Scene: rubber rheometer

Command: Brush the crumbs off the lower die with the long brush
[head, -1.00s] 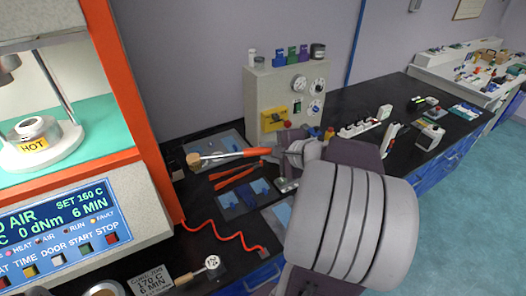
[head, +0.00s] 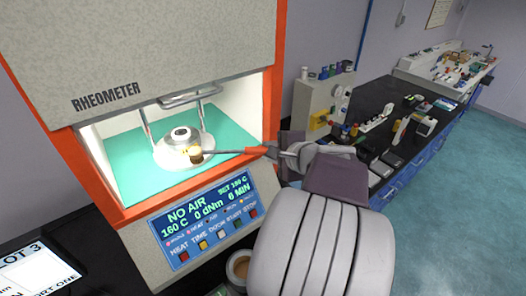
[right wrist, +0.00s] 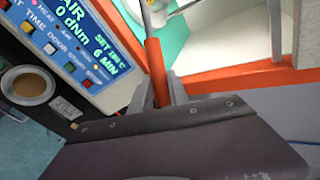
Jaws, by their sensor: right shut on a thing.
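The lower die (head: 181,136) is a silver round piece on a white base inside the lit rheometer chamber. My right gripper (head: 272,152) is shut on the red-orange handle of the long brush (head: 250,151), just outside the chamber's right edge. The brush's grey shaft reaches left into the chamber. Its tan and dark head (head: 196,156) is at the front right of the die, overlapping the base in the picture; I cannot tell if it touches. In the right wrist view the handle (right wrist: 157,72) stands between the fingers. Crumbs are too small to make out. My left gripper is not in view.
The orange chamber frame (head: 268,110) borders the opening, with a raised metal upper part (head: 190,97) above the die. The control panel (head: 208,222) is below. A round tan-filled container (head: 238,267) stands in front. The black bench (head: 400,130) continues right.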

